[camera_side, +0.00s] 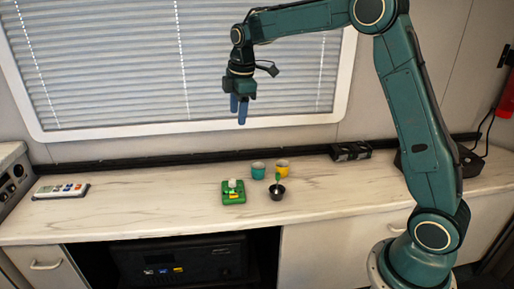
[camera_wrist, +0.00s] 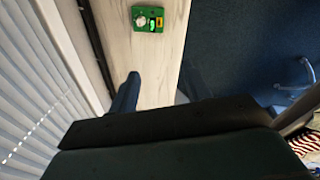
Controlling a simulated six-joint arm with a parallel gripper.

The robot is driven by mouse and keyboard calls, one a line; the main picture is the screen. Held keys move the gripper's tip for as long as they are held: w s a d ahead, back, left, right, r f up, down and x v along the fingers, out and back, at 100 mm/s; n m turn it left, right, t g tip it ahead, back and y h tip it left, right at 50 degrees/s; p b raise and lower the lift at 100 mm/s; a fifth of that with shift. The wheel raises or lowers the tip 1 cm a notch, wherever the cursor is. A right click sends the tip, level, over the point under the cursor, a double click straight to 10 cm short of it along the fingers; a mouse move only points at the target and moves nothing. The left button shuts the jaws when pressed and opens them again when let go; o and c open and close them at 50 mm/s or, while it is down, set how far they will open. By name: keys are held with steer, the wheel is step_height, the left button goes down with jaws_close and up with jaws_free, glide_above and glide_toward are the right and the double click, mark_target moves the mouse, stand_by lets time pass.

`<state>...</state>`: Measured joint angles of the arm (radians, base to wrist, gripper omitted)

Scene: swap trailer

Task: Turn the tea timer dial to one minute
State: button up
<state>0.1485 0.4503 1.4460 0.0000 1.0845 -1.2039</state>
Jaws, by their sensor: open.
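The tea timer (camera_side: 234,197) is a green box with a pale round knob on top, lying on the counter near its front middle. In the wrist view the timer (camera_wrist: 147,18) shows at the top, with its white dial (camera_wrist: 141,21) beside a lit green display and a yellow-orange patch. The dial's setting is too small to read. My gripper (camera_side: 239,110) hangs well above the counter, over the timer's area, fingers pointing down. It is open and touches nothing. In the wrist view a blue finger (camera_wrist: 126,92) shows below the timer.
A teal cup (camera_side: 258,170), a yellow cup (camera_side: 282,168) and a dark bowl (camera_side: 277,192) with a green-handled tool stand right of the timer. A remote (camera_side: 61,191) lies far left. Window blinds (camera_side: 110,60) rise behind. The counter (camera_side: 140,205) left of the timer is clear.

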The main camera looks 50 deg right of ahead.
steer(key=w+d+f+n, duration=0.3)
steer(key=w+f, duration=0.3)
steer(key=f, duration=0.1)
steer(key=n+g, duration=0.2)
steer(key=n, duration=0.1)
glide_above(232, 180)
step_height(232, 180, down, 11)
steer(key=shift+s, duration=0.1)
steer(key=shift+f, duration=0.15)
step_height(232, 180, down, 14)
steer(key=shift+a+r, duration=0.1)
steer(key=shift+r, duration=0.15)
steer(key=c, duration=1)
